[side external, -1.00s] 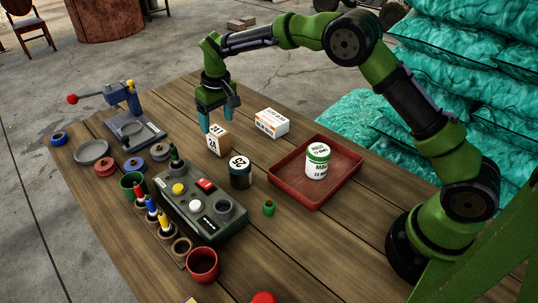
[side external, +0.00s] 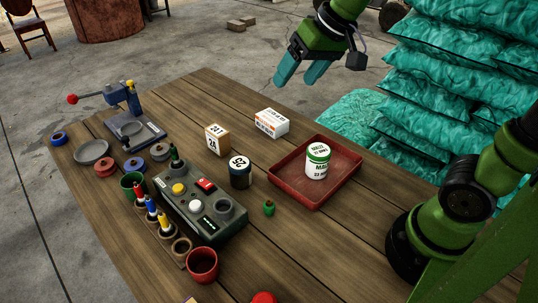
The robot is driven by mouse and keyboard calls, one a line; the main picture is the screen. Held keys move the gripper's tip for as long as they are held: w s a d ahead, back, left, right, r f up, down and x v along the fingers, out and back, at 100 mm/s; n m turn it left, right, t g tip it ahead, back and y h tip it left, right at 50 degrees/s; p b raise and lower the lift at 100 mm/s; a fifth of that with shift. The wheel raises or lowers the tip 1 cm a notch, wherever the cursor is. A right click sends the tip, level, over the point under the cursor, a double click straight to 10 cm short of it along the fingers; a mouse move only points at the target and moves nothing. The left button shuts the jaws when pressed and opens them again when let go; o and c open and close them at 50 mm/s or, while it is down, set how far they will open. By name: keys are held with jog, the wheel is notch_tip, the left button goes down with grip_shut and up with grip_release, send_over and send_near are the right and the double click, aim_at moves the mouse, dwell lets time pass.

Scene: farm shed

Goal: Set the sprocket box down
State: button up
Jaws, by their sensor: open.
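A small box with a tan top and white sides, dark print on them (side external: 217,140), stands upright on the wooden table, left of a white and orange box (side external: 271,123). The print is too small to read surely; I take the tan-topped one for the sprocket box. My gripper (side external: 299,75) is open and empty, high up at the top of the view, its teal fingers apart. It is well clear of both boxes and touches nothing.
A dark jar (side external: 239,178) stands close in front of the box. A red tray (side external: 330,190) holds a white and green tin (side external: 318,163). A grey control box (side external: 200,208), cups and a blue vise-like tool (side external: 130,118) fill the left. The far table edge is clear.

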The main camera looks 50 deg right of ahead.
jog(key=s+f+m+t, duration=0.1)
jog(key=s+f, duration=0.2)
jog(key=s, duration=0.8)
jog(key=shift+d+f+t, duration=0.15)
jog(key=shift+d+t, duration=0.25)
